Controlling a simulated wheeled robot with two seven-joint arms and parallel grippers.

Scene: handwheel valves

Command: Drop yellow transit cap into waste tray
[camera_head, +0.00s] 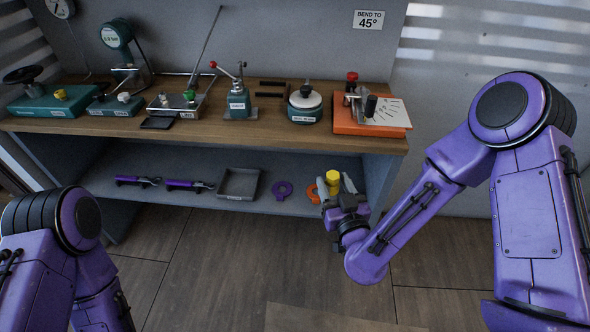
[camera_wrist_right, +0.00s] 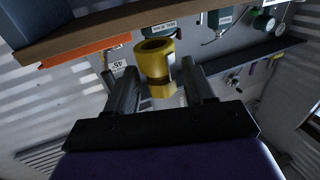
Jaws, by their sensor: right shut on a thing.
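My right gripper (camera_head: 334,188) is shut on the yellow transit cap (camera_head: 333,177), in front of the right end of the lower shelf. In the right wrist view the yellow cap (camera_wrist_right: 157,62), a hollow ring-like piece, stands out past the tips of the right gripper's fingers (camera_wrist_right: 160,88). A shallow grey tray (camera_head: 239,184), likely the waste tray, sits on the lower shelf left of the right gripper and looks empty. My left arm shows at the lower left, but its gripper is out of the picture.
Two purple-handled tools (camera_head: 138,181), a purple ring (camera_head: 282,190) and an orange ring (camera_head: 318,190) lie on the lower shelf. The wooden bench top (camera_head: 220,128) overhangs it and carries valves and gauges. The floor (camera_head: 230,260) in front is clear.

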